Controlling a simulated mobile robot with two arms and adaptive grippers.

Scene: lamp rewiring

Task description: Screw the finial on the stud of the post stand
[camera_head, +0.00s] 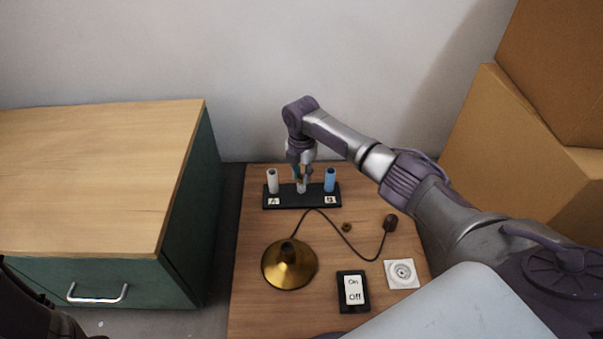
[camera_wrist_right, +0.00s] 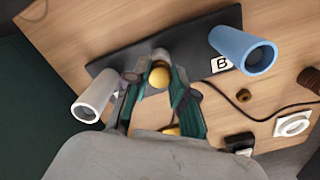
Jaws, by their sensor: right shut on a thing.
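The post stand (camera_head: 325,198) is a black bar at the back of the small wooden table; it also shows in the wrist view (camera_wrist_right: 205,38). It bears a white post (camera_head: 272,181) by label A, a blue post (camera_head: 330,180) by label B, and a short grey middle post (camera_head: 302,188). My right gripper (camera_head: 302,176) points down over the middle post. In the wrist view, its teal fingers are shut on a round brass finial (camera_wrist_right: 160,77), close to the middle post (camera_wrist_right: 159,56). Whether finial and stud touch is unclear. My left gripper is not in view.
A brass lamp base (camera_head: 290,268) with a cord ending in a brown plug (camera_head: 391,223) lies in front. A small brown ring (camera_head: 347,227), an On/Off switch (camera_head: 353,291) and a white socket (camera_head: 401,273) are nearby. A green cabinet (camera_head: 190,215) stands left, cardboard boxes (camera_head: 520,145) right.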

